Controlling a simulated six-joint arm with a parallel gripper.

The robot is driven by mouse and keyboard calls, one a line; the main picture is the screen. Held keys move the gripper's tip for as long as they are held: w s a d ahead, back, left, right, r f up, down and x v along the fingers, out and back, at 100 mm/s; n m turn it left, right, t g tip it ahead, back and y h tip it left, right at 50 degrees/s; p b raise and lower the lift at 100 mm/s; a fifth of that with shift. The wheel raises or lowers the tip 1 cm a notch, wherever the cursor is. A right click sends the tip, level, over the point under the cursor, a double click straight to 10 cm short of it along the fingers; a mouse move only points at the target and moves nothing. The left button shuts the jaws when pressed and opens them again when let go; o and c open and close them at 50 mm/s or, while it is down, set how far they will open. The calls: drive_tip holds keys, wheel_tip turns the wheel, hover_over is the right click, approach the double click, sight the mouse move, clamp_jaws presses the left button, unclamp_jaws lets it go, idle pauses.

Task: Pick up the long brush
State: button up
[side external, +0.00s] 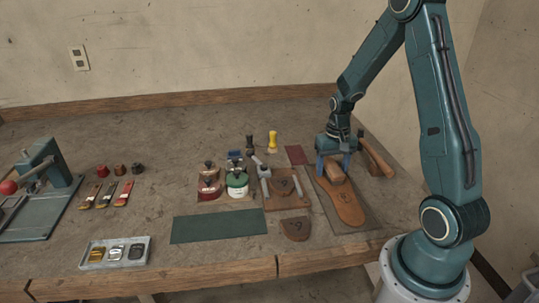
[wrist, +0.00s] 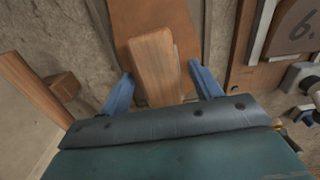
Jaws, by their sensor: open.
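A long wooden block (wrist: 155,65), which looks like the back of the long brush, lies on the brown leather sole (wrist: 185,17). Its bristles are not visible. In the side external view the wooden block (side external: 332,173) is partly hidden by my gripper (side external: 333,168). In the wrist view my gripper (wrist: 159,75) is open, with one blue finger on each side of the block and small gaps visible between. The sole (side external: 345,205) lies on a dark mat at the right of the bench.
A wooden-handled tool with a block (side external: 376,157) stands close to the right of my gripper; its handle shows in the wrist view (wrist: 32,90). A board with clamps (side external: 285,203) is to the left. A green mat (side external: 218,226) lies bare at the front.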

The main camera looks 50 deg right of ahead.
sight(333, 166)
drive_tip(key=shift+c, duration=0.4)
drive_tip(key=c, duration=1)
drive_tip(key=shift+r, duration=0.2)
wheel_tip(333, 166, up, 20)
drive_tip(key=shift+f, duration=0.15)
